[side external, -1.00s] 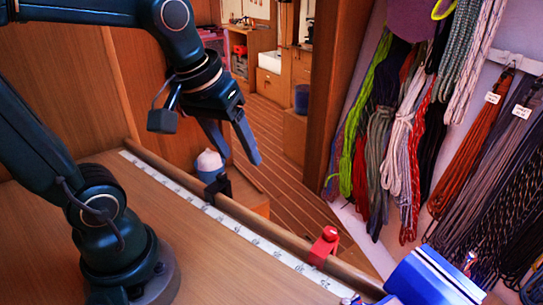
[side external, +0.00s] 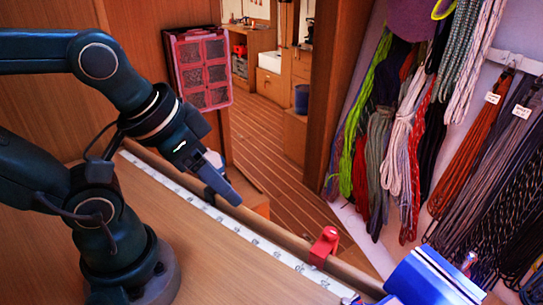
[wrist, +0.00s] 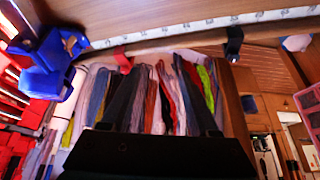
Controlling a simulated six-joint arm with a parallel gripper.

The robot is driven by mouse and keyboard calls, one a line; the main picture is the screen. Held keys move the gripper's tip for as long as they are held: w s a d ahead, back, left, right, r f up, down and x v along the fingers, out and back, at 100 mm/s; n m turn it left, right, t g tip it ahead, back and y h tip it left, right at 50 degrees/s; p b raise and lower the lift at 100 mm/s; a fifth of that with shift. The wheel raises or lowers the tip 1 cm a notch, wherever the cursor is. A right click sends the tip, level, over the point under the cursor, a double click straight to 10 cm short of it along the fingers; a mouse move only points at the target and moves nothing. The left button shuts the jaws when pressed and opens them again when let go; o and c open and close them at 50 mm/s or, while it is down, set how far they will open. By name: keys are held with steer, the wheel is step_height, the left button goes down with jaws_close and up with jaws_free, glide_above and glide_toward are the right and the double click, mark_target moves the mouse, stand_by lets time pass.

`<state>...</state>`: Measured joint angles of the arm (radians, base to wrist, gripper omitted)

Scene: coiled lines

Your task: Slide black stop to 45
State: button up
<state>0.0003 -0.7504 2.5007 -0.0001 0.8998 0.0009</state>
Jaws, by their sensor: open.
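The black stop (wrist: 234,42) sits on the wooden rail (wrist: 180,43) in the wrist view, right of centre. In the side view only a dark bit of it (side external: 208,194) shows, mostly hidden by my gripper (side external: 229,192). My gripper is open and empty, pointing down and to the right, with its fingers near the rail by the stop. I cannot tell from the side view whether they touch it. A white scale (side external: 232,226) runs along the table beside the rail; its numbers are too small to read. A red stop (side external: 323,247) sits further along the rail.
A blue object (side external: 432,280) stands at the rail's near right end. Coiled ropes (side external: 400,140) hang on the right wall beyond the rail. A white-topped item (side external: 214,160) is just behind the rail. The rail is clear between the two stops.

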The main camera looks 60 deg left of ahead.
stand_by(0.3)
steer(key=shift+o, duration=0.5)
steer(key=w+a+g+y, duration=0.1)
steer(key=w+a+g, duration=0.1)
steer(key=w+a, duration=0.4)
steer(key=a+f+n+g, duration=0.1)
steer(key=a+f, duration=0.1)
steer(key=a, duration=0.1)
steer(key=a+f+n+g, duration=0.1)
steer(key=a+f, duration=0.1)
steer(key=a, duration=0.1)
steer(key=a+f+n+g+h, duration=0.1)
steer(key=a+f, duration=0.2)
steer(key=a, duration=0.1)
steer(key=shift+s+g, duration=0.25)
steer(key=shift+g, duration=0.05)
steer(key=shift+s+a+f+n, duration=0.1)
steer(key=shift+f+n, duration=0.2)
steer(key=shift+f, duration=2.35)
jaws_close()
